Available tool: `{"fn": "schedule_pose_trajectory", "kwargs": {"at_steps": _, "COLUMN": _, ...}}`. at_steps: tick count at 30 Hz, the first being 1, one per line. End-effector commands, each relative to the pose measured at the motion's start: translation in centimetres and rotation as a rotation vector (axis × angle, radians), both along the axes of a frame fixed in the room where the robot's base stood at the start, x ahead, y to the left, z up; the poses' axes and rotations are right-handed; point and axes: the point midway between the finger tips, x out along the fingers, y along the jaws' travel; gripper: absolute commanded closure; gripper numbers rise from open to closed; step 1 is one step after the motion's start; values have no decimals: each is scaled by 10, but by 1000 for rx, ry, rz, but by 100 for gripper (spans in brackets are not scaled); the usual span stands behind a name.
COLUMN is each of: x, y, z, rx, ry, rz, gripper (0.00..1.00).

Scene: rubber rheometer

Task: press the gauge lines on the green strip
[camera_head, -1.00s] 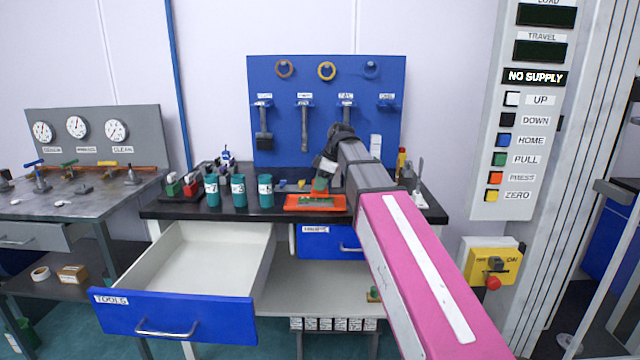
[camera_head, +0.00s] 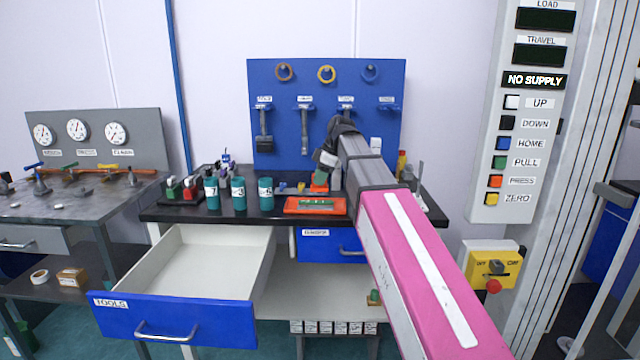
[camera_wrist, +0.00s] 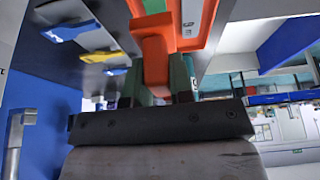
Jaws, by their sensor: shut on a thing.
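My gripper (camera_head: 320,178) is shut on an orange block-like tool (camera_wrist: 155,52), which sits between its green fingers in the wrist view. In the head view the tool (camera_head: 319,188) shows just behind the orange tray (camera_head: 290,210) on the black bench. The green strip (camera_head: 318,203) lies lengthwise in this tray. The tool looks apart from the strip. Its underside is hidden.
Several teal numbered cups (camera_head: 238,194) stand left of the tray. Small blue and yellow pieces (camera_wrist: 110,55) lie beside it. A blue tool board (camera_head: 330,140) rises behind. The TOOLS drawer (camera_head: 180,312) stands open in front of the bench.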

Motion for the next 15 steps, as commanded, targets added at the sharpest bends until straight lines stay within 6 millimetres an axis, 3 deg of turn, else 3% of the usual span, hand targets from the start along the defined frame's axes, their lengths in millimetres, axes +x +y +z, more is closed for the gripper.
{"fn": "schedule_pose_trajectory", "kwargs": {"at_steps": 15, "x": 1, "y": 0, "z": 36, "rx": 1, "ry": -1, "rz": 1, "gripper": 94}}
